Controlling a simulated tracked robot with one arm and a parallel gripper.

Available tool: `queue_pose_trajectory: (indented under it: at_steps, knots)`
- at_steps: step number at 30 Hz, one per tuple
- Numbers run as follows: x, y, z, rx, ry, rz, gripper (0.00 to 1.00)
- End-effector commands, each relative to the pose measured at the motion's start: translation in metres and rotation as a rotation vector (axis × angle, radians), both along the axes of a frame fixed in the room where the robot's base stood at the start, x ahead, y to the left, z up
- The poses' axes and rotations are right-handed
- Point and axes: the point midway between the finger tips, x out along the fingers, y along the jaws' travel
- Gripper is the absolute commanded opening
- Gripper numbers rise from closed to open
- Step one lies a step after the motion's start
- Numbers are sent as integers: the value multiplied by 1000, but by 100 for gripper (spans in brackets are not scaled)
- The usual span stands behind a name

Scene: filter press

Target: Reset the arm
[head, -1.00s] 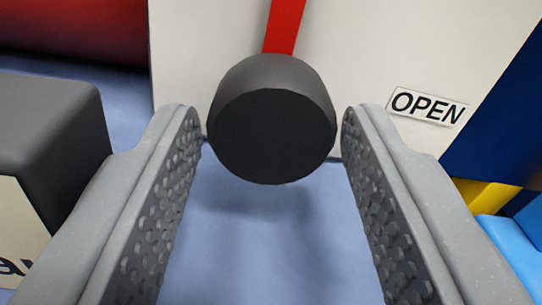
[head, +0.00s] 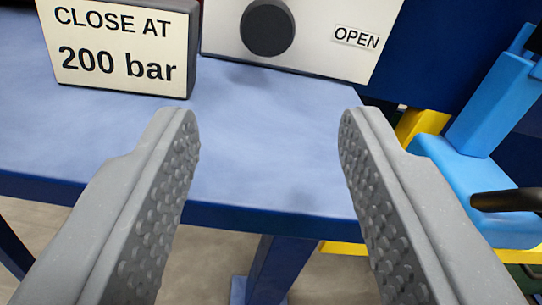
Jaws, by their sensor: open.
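My gripper (head: 268,125) is open and empty, with its two grey fingers wide apart. It is in front of the blue table, with the table's front edge showing between the fingers. A round black knob (head: 267,28) on a pale panel (head: 310,62) is beyond the fingertips, at the top of the view, apart from them. An "OPEN" label (head: 356,37) is on the panel to the right of the knob.
A sign reading "CLOSE AT 200 bar" (head: 122,45) stands on the blue table (head: 265,120) at the upper left. Light blue equipment (head: 465,180) with a black handle (head: 505,200) and a yellow part (head: 422,123) are at the right. Grey floor shows below.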

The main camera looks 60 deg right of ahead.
Motion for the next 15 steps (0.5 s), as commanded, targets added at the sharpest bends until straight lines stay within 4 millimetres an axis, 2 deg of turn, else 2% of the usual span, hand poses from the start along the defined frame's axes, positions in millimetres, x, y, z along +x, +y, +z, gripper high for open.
queue_pose_trajectory:
  at_steps: [6, 15]
  knots:
    - [-5, 10, 0, -1, 2, -4, 43]
    - [-6, 9, 0, -2, 1, -8, 43]
